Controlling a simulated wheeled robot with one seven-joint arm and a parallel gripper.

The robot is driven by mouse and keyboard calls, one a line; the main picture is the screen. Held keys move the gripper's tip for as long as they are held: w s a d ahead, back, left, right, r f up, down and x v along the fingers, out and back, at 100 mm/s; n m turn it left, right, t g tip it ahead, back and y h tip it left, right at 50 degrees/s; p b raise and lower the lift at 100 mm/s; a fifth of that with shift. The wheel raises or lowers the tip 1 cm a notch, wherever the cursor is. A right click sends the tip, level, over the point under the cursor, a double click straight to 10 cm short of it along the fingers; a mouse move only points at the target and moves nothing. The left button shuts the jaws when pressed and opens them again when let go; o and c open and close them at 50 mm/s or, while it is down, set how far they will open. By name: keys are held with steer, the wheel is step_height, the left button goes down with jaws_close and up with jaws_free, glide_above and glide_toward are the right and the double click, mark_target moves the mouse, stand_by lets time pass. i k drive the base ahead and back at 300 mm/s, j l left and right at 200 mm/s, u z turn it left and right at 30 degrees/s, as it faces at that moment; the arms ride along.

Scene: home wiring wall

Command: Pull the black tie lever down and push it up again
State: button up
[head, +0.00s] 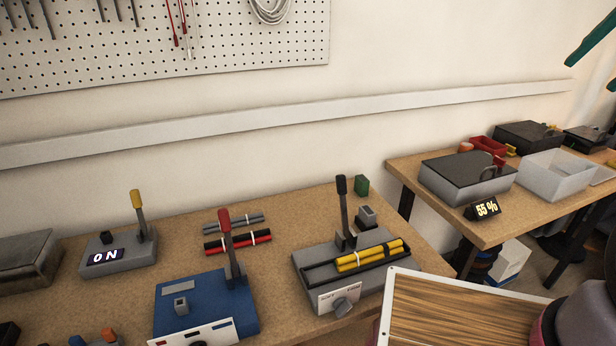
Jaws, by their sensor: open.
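The black tie lever (343,206) stands upright, its black grip at the top. It rises from a grey base unit (311,263) on the near wooden bench. A yellow bundle with a white tie (368,256) lies in a dark trough on the same unit. A dial and a small label plate are on its front. My gripper (588,77) shows only as two teal fingers at the top right edge, spread apart with nothing seen between them. It is far to the right of the lever and touches nothing. The rest of the gripper is outside the picture.
A red-handled lever (231,248) on a blue base and a yellow-handled lever (139,214) on a grey base marked ON stand to the left. Dark and red bundles (237,240) lie behind. A second table (419,178) at right holds boxes and a 55 % display (484,208).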

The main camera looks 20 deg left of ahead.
mark_target(341, 190)
steer(key=u, duration=1)
